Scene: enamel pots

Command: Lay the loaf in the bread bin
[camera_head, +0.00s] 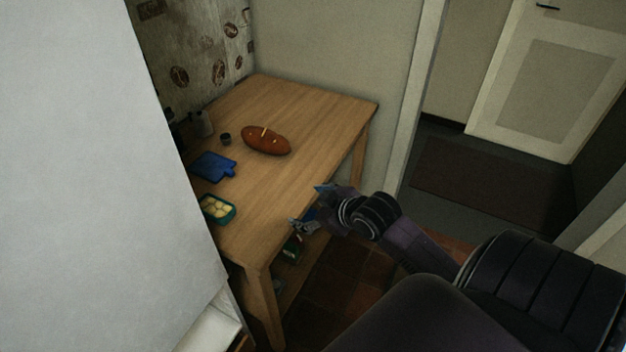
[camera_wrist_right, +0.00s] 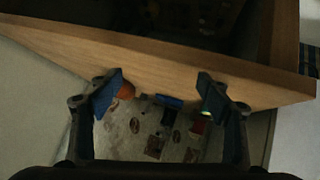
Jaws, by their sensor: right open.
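The loaf (camera_head: 266,140), brown and oval with pale score marks, lies on the wooden table (camera_head: 310,105) towards its back. In the right wrist view, part of an orange-brown shape that looks like the loaf (camera_wrist_right: 127,91) shows beside the left finger. My right gripper (camera_head: 307,206) is open and empty at the table's near right edge, well apart from the loaf. Its two blue-padded fingers stand wide apart in the wrist view (camera_wrist_right: 158,93). I cannot make out a bread bin in either view. My left gripper is not in view.
The table's right half is clear. A large pale surface (camera_head: 80,180) blocks the left.

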